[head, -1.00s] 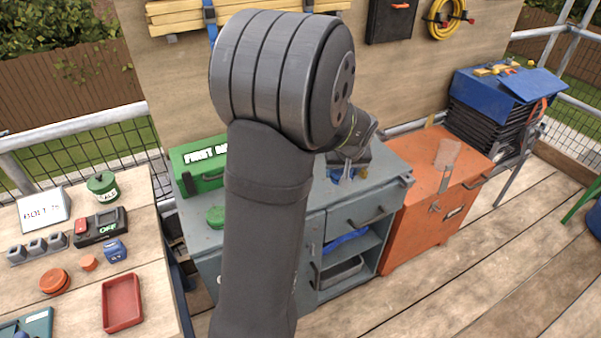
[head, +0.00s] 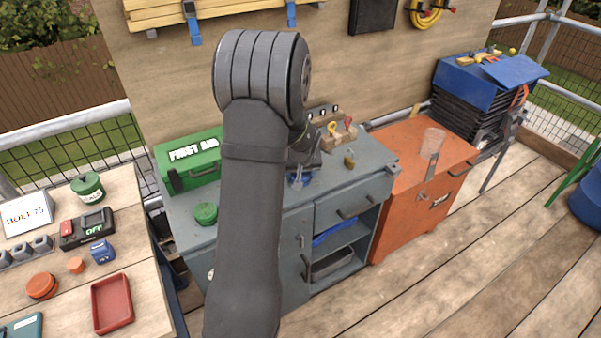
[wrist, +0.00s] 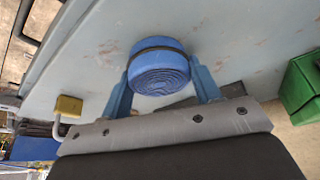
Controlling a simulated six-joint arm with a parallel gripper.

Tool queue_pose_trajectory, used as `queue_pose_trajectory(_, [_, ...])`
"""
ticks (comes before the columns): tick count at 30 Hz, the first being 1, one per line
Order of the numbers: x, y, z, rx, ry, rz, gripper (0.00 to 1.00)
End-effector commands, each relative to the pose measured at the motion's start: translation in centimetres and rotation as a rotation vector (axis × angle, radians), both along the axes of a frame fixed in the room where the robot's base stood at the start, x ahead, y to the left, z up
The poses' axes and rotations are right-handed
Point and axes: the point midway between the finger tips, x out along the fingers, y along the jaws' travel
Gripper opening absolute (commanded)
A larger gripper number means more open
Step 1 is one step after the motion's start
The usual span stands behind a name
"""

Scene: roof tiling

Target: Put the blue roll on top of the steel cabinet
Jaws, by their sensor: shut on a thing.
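The blue roll (wrist: 158,66) is a coiled blue band with a dark strap. In the wrist view it sits between the two blue fingers of my gripper (wrist: 161,78), which is shut on it. The steel cabinet (head: 262,207) is grey, with drawers and an open shelf. Its worn top (wrist: 235,40) lies behind the roll in the wrist view. In the head view my gripper (head: 299,179) is low over the middle of the cabinet top, and my arm hides part of it. I cannot tell whether the roll touches the top.
An orange chest (head: 405,185) stands to the right. A wooden table (head: 75,220) with small items is at left.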

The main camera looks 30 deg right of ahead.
Motion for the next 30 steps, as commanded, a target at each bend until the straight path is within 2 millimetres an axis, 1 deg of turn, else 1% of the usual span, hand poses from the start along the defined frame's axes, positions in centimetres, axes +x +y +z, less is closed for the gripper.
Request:
queue_pose_trajectory(5, [0.0,0.0,0.1,0.0,-0.001,0.0,0.32])
queue_pose_trajectory(8, [0.0,0.0,-0.2,0.0,-0.001,-0.001,0.32])
queue_pose_trajectory(9, [0.0,0.0,-0.2,0.0,-0.001,-0.001,0.63])
queue_pose_trajectory(11, [0.0,0.0,-0.2,0.0,-0.001,0.0,0.75])
queue_pose_trajectory(12, [0.0,0.0,-0.2,0.0,-0.001,0.0,0.79])
queue_pose_trajectory(20, [0.0,0.0,-0.1,0.0,-0.001,0.0,0.79])
queue_pose_trajectory(23, [0.0,0.0,0.4,-0.001,-0.002,0.001,0.79])
queue_pose_trajectory(26, [-0.4,0.1,1.3,-0.002,-0.002,0.001,0.79])
queue_pose_trajectory(30, [-1.2,0.4,3.6,-0.003,-0.004,0.0,0.79])
